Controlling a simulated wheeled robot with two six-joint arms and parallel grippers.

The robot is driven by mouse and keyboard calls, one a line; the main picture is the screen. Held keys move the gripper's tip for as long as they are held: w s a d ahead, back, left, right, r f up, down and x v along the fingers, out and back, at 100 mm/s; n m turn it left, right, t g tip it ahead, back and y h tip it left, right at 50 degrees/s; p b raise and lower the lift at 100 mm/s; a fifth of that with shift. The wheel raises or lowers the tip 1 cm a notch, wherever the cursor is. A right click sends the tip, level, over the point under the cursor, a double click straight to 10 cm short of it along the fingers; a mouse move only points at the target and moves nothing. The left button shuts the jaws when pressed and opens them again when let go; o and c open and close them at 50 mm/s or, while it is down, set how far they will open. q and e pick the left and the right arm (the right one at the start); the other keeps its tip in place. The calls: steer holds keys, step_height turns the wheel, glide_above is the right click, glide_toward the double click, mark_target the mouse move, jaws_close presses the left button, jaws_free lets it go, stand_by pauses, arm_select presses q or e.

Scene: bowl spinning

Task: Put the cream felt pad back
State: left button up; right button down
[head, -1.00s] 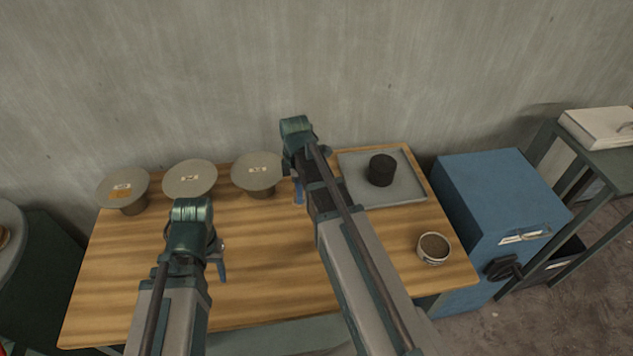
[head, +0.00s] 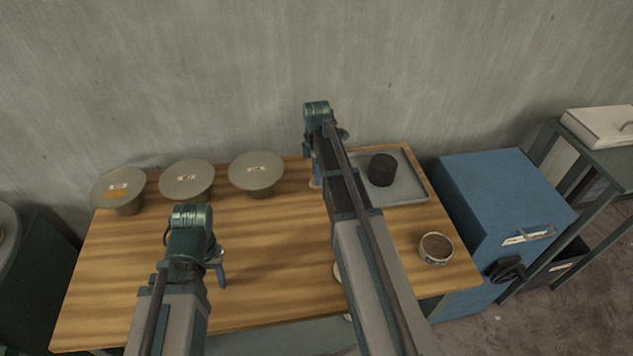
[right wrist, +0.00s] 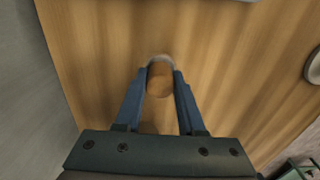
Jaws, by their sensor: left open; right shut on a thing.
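My right gripper (head: 316,182) is over the back of the table, left of the grey tray. In the right wrist view its fingers (right wrist: 160,78) are shut on a small round tan-brown piece with a pale rim (right wrist: 160,72). I cannot tell for sure whether this is the cream felt pad. My left gripper (head: 221,278) is open and empty over the table's left half.
Three grey discs on stands (head: 118,187) (head: 187,180) (head: 256,172) line the back left. The grey tray (head: 412,192) holds a dark cylinder (head: 382,169). A small brown-filled cup (head: 436,248) stands front right. A blue cabinet (head: 500,195) is beyond. The table's middle left is clear.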

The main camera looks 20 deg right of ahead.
arm_select(q)
step_height(320, 180, down, 2)
steer(key=shift+f+b, duration=0.15)
steer(key=shift+b, duration=0.4)
arm_select(e)
step_height(320, 180, down, 2)
steer(key=shift+f, duration=0.1)
steer(key=c, duration=0.5)
jaws_free()
